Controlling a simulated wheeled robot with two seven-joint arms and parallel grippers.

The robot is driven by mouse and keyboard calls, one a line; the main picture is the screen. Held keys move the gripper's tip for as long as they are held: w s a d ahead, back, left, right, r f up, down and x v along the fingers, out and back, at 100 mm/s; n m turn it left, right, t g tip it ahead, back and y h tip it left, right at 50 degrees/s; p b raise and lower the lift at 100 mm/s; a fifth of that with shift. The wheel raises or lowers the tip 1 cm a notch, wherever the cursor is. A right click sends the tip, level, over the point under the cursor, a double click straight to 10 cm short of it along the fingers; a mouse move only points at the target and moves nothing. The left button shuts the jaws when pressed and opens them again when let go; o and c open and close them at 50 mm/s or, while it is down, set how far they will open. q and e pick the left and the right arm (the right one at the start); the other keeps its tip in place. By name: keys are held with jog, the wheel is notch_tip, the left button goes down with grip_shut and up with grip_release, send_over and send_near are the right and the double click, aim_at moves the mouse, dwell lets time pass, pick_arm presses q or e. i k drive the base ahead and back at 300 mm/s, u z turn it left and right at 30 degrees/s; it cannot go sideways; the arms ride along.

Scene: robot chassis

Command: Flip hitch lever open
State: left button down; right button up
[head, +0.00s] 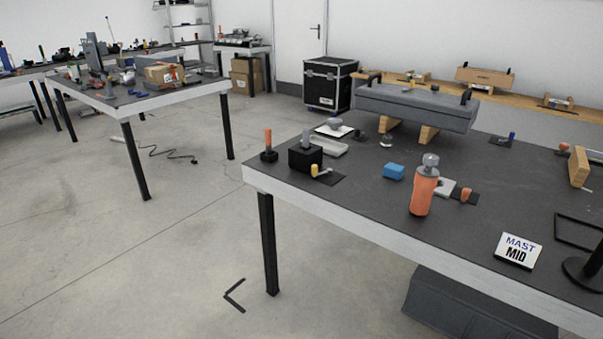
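Neither of my grippers is in view. No part in the head view is marked as the hitch lever, and I cannot tell which one it is. Several small pieces with coloured ends stand on the near table (340,205): a yellow-ended one on a dark plate (315,171), an orange one (466,195), a blue one (511,136) and another orange one (563,149). A long grey body (415,106) with black upright handles rests on wooden blocks (429,134) at the table's back. Whether any lever is open or shut is too small to tell.
An orange bottle (424,195), a blue block (394,172), a black box (305,157) and a "MAST MID" sign (518,251) stand on the near table. Another cluttered table (180,97) is at left. A black case (329,84) stands behind. The floor between is mostly clear, with a cable (170,153).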

aim_at(314, 168)
jog(key=u, duration=0.15)
jog(key=i, duration=1.25)
jog(key=z, duration=0.7)
